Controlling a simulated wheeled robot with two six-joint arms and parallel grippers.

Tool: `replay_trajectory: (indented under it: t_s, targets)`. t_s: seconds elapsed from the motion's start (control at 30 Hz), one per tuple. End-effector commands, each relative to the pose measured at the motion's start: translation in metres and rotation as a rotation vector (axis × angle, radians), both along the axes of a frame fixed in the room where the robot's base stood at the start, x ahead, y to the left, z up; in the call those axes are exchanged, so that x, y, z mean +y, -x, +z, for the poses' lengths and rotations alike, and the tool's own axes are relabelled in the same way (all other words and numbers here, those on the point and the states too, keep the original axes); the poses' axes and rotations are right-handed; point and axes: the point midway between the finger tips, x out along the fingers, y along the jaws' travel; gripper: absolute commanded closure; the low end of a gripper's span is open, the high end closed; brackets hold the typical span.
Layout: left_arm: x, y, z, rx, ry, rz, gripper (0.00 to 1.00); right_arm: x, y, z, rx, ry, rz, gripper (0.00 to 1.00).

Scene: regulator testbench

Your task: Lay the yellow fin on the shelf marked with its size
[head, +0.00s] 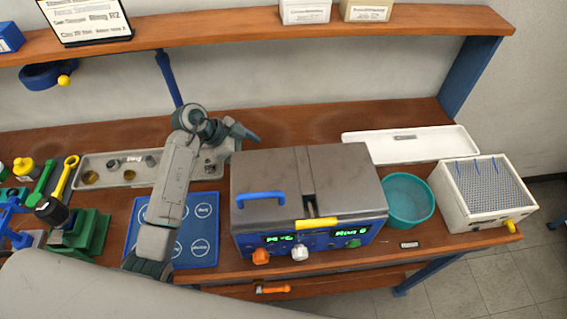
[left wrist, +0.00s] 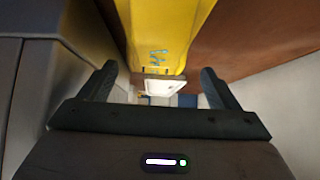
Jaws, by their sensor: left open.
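A broad yellow piece (left wrist: 168,35) with a small blue mark fills the top middle of the left wrist view; it looks like the fin. It lies in line with my left gripper (left wrist: 155,85), whose two fingers stand open and apart with no grip on it. In the head view my left gripper (head: 240,133) is behind the grey-topped box (head: 345,175). The yellow piece does not show there, apparently hidden by the box. The long wooden shelf (head: 400,25) runs along the wall above; I cannot read a size mark on it. My right gripper is not in view.
The box's grey side (left wrist: 40,90) is close at left in the wrist view. A teal bowl (head: 408,200), a white tray (head: 410,147) and a white mesh-topped bin (head: 478,190) stand to the right. A metal tray (head: 120,178) and blue mat (head: 203,235) are near my left arm.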

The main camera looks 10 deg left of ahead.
Motion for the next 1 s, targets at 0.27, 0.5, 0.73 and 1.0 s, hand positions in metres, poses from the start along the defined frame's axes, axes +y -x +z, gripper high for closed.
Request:
replay_trajectory:
  t_s: [0.27,0.5,0.73,1.0]
  targets:
    - [-0.025,-0.003,-0.014,0.005,0.003,-0.001,0.16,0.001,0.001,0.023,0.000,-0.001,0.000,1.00]
    - [-0.040,-0.008,-0.036,0.001,-0.001,-0.001,0.16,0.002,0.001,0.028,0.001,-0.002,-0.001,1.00]
    - [-0.040,-0.008,-0.037,0.000,-0.001,-0.001,0.18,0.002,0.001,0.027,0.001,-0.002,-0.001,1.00]
    - [-0.041,-0.008,-0.036,-0.002,-0.001,-0.001,0.66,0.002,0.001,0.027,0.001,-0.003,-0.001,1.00]
